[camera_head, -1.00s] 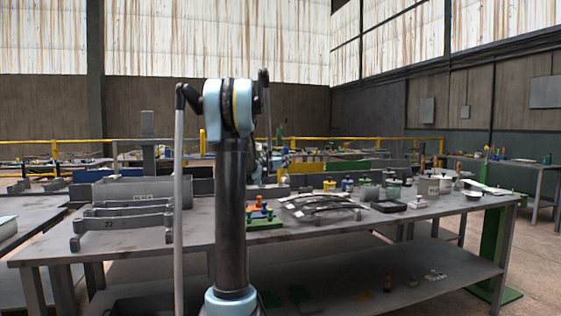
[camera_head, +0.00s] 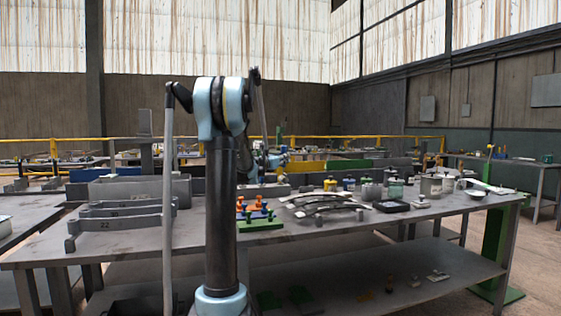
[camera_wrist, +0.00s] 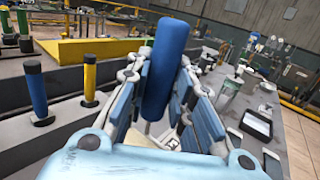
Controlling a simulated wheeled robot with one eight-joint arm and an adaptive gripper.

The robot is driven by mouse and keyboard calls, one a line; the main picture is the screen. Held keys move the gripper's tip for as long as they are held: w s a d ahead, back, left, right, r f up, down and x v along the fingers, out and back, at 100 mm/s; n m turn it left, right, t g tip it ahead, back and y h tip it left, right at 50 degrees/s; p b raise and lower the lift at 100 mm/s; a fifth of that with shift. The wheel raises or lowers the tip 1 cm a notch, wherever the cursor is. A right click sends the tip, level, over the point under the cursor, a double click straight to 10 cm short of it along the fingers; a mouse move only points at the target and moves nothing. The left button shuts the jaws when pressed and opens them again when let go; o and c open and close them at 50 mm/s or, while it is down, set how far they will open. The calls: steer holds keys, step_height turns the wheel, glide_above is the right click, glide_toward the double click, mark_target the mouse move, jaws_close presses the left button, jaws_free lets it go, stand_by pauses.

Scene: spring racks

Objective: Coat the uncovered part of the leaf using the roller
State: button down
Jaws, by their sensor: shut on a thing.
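My gripper (camera_wrist: 168,82) is shut on an upright blue cylinder (camera_wrist: 166,45) in the wrist view. The cylinder looks like the roller's handle; its lower end is hidden between the fingers, and I cannot see a roller head. In the head view my gripper (camera_head: 270,164) is small and partly behind my arm, above the back of the bench. Dark curved leaves (camera_head: 325,207) lie on the bench (camera_head: 130,245) right of my arm. I cannot tell which part of a leaf is uncovered.
Blue (camera_wrist: 36,88) and yellow (camera_wrist: 90,78) handles stand upright left of my gripper in the wrist view. In the head view, a green stand (camera_head: 261,224), a black tray (camera_head: 391,206) and several jars share the bench. Grey numbered bars (camera_head: 115,225) lie at left.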

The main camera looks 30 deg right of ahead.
mark_target(283, 176)
steer(key=shift+a+f, duration=0.1)
steer(key=shift+f, duration=4.1)
